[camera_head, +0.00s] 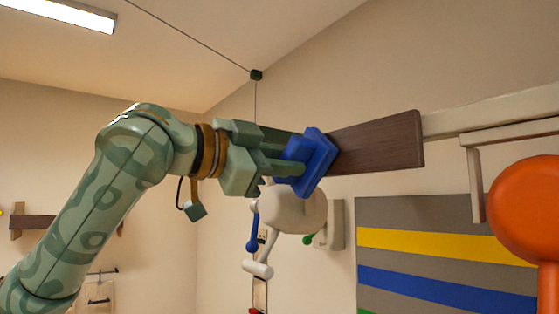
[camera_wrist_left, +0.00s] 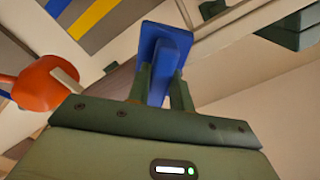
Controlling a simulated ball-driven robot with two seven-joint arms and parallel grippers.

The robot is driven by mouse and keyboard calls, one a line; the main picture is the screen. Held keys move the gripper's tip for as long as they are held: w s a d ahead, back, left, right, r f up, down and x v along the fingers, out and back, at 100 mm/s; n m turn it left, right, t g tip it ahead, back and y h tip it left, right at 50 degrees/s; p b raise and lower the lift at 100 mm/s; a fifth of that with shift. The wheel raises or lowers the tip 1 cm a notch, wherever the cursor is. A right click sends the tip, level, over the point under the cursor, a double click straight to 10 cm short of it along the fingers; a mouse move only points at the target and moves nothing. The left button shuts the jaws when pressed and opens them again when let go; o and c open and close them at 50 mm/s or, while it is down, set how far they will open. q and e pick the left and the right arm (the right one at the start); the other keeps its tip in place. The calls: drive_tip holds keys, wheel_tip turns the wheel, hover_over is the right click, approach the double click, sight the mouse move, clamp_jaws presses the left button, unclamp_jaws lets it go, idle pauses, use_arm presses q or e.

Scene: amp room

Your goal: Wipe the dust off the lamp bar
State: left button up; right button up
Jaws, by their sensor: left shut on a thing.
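My left gripper (camera_head: 290,160) is shut on a blue block-like pad (camera_head: 319,160). The pad also shows between the fingers in the left wrist view (camera_wrist_left: 163,55). It overlaps the left end of a dark brown board (camera_head: 380,143); I cannot tell whether they touch. A pale bar (camera_head: 480,112) runs on to the right from the board, high along the wall. I cannot tell for sure which of these is the lamp bar, and no dust shows clearly. My right gripper is in neither view.
A large orange rounded thing (camera_head: 530,205) stands at the right, near a pale bracket (camera_head: 476,185). A striped panel (camera_head: 430,260) is on the wall below. A whitish rounded thing (camera_head: 293,208) shows just below the pad. A ceiling light (camera_head: 60,12) is at upper left.

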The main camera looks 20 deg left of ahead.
sight(321, 159)
use_arm(q)
drive_tip(key=shift+w+d, duration=0.1)
drive_tip(key=shift+w, duration=0.05)
drive_tip(key=shift+s+d, duration=1.35)
drive_tip(key=shift+d, duration=0.3)
drive_tip(key=shift+w+a, duration=1.4)
drive_tip(key=shift+a, duration=0.25)
drive_tip(key=shift+s, duration=0.1)
drive_tip(key=shift+v, duration=2.8)
drive_tip(key=v, duration=0.3)
